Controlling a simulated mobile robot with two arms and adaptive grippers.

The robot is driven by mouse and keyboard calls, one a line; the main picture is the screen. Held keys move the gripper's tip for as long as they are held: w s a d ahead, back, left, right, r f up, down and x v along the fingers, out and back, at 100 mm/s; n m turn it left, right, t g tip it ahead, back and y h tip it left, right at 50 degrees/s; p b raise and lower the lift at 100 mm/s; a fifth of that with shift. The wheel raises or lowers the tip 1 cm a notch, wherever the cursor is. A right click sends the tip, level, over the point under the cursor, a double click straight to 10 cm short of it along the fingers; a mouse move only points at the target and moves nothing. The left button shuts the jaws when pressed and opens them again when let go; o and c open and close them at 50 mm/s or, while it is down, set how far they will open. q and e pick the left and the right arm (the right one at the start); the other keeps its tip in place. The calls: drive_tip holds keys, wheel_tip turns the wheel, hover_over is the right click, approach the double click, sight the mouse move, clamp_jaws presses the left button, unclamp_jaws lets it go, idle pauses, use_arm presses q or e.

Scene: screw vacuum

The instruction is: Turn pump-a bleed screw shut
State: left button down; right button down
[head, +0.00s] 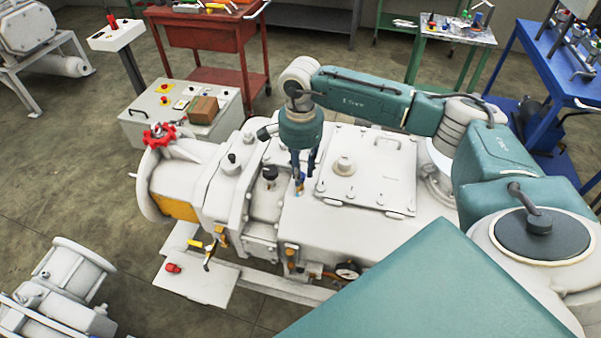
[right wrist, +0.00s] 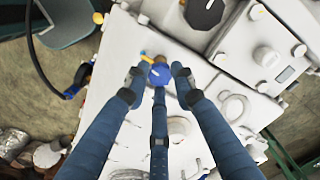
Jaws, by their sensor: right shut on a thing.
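The pump (head: 310,215) is a large pale machine filling the middle of the head view. The screw's lower part is hidden. My left gripper is not in view.
A square cover plate (head: 368,170) with a round knob lies right of the screw. A black knob (head: 269,174) stands to its left. A red handwheel (head: 160,135), a gauge (head: 347,271) and a control box (head: 180,108) are nearby.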

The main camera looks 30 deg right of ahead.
drive_tip(key=m+b, duration=0.1)
drive_tip(key=m, duration=0.1)
drive_tip(key=m+b, duration=0.1)
drive_tip(key=shift+w+d+m, duration=0.15)
drive_tip(key=shift+d+m, duration=0.05)
drive_tip(key=shift+m, duration=0.2)
drive_tip(key=m+b, duration=0.1)
drive_tip(key=m, duration=0.2)
drive_tip(key=shift+m+b, duration=0.3)
drive_tip(key=shift+b, duration=0.05)
drive_tip(key=m+b, duration=0.1)
drive_tip(key=m, duration=0.2)
drive_tip(key=shift+m, duration=0.3)
drive_tip(key=shift+s+r+m+b, duration=0.15)
drive_tip(key=shift+m+b, duration=0.35)
drive_tip(key=shift+m, duration=1.1)
drive_tip(key=shift+s, duration=0.1)
drive_tip(key=c, duration=1.7)
unclamp_jaws()
drive_tip(key=shift+o, duration=1.2)
drive_tip(key=shift+s, duration=0.2)
